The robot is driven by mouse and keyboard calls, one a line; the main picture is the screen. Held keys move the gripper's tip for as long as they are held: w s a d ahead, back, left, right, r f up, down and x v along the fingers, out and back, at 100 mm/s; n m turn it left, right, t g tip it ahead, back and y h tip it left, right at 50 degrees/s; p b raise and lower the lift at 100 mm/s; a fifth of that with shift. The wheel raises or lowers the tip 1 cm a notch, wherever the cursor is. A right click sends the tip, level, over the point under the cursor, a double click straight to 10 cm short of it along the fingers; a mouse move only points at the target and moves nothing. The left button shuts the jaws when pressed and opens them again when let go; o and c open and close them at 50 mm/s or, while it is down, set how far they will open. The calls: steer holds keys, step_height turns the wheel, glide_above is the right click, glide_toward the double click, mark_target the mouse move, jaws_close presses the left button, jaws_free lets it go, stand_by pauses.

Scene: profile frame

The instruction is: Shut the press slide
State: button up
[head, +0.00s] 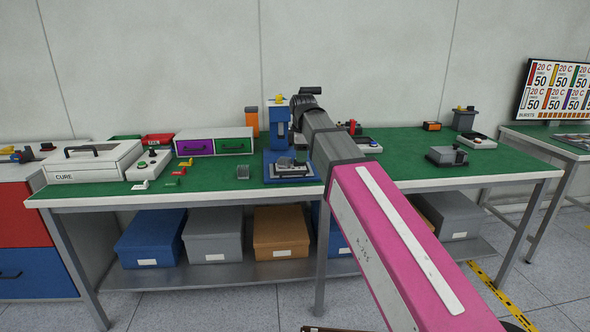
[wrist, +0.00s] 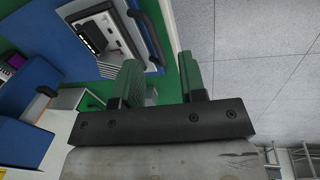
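The blue press (head: 279,128) stands on the green bench top, its upright column left of my arm. At its base is the slide (head: 291,170), a light plate with dark parts. In the wrist view the slide (wrist: 122,44) shows as a white and grey plate on the blue base (wrist: 62,58), with a black bar handle (wrist: 148,38) along one edge. My gripper (wrist: 160,62) is open, with its two fingers apart. The handle's near end appears between the fingertips; whether it touches them I cannot tell.
Left of the press stand a drawer unit (head: 214,142), a white CURE box (head: 92,161) and small colored blocks. Right of my arm are a grey device (head: 447,156) and a white button box (head: 478,142).

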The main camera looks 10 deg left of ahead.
mark_target(295, 173)
steer(key=shift+n, duration=0.7)
steer(key=a+f, duration=0.1)
steer(key=f, duration=0.1)
steer(key=w+f, duration=0.1)
steer(key=f, duration=0.2)
steer(key=w+a+f, duration=0.1)
steer(key=f, duration=0.1)
steer(key=shift+a+f, duration=0.15)
steer(key=shift+a, duration=0.15)
jaws_close()
